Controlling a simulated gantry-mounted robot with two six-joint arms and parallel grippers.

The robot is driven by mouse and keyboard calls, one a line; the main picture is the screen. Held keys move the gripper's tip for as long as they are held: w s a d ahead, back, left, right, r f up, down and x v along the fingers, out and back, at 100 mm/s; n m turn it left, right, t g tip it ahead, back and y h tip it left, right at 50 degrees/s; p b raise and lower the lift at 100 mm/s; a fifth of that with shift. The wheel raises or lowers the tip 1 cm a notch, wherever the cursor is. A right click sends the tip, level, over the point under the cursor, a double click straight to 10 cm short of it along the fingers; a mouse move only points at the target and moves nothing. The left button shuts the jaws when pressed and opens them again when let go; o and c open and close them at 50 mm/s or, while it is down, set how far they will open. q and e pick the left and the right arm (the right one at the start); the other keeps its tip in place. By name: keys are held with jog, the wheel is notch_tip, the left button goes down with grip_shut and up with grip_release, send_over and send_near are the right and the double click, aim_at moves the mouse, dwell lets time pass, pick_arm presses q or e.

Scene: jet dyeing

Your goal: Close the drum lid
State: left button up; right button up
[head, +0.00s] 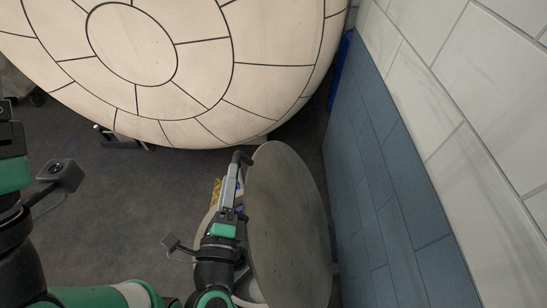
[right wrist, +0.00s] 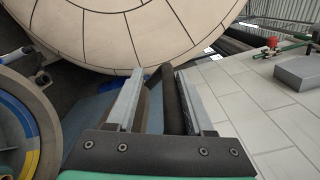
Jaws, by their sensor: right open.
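The drum lid is a grey round disc (head: 290,225), standing steeply tilted beside the blue lower wall in the head view. Only part of the drum (head: 212,212) shows, behind my right arm and the lid. My right gripper (head: 233,172) is at the lid's upper left edge, next to a black bar (head: 241,157). In the right wrist view, the open jaws (right wrist: 161,72) have the dark bar (right wrist: 172,100) between them, nearer the right finger. Whether either finger touches it is unclear. My left gripper (head: 7,112) is cut off at the left edge.
A large cream vessel (head: 140,60) with dark seams fills the top. The tiled wall (head: 450,90) with its blue lower band (head: 370,190) stands close on the lid's right. Grey floor (head: 100,200) lies open between my arms.

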pick_arm(q)
notch_tip(320, 180, up, 11)
jog(key=p, duration=1)
jog(key=shift+p, duration=0.35)
pick_arm(e)
jog(key=d+r+m, duration=0.3)
jog(key=d+r, duration=0.2)
jog(key=d, duration=1)
jog(key=s+d+r+m, duration=0.1)
jog(key=d+r+m, duration=0.2)
jog(key=d, duration=1.3)
notch_tip(320, 180, up, 2)
pick_arm(q)
jog(key=shift+s, duration=0.1)
pick_arm(e)
jog(key=shift+s, duration=0.15)
